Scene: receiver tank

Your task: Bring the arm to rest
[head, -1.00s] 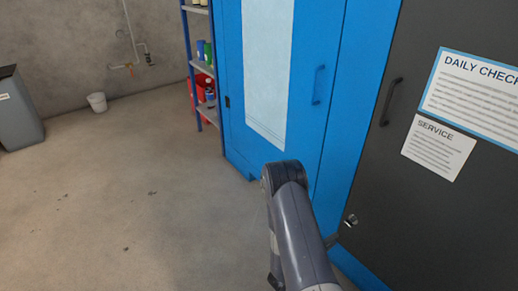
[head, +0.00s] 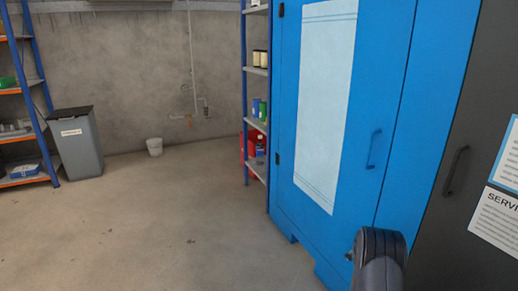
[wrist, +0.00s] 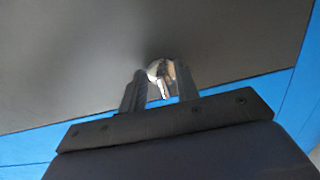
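My gripper (wrist: 160,82) shows in the wrist view with its two dark fingers standing apart. A shiny metal knob (wrist: 160,70) on the dark grey panel (wrist: 70,55) shows in the gap between the fingertips. It looks close to them; I cannot tell whether a finger touches it. In the head view only a dark rounded part of my arm shows at the bottom right, in front of the blue cabinet. My gripper and the knob are out of that view.
The blue cabinet (head: 405,150) and the dark panel (head: 445,235) with a handle and notices fill the right side. A shelf rack (head: 257,95) stands beside the cabinet. The floor (head: 150,235) on the left is clear.

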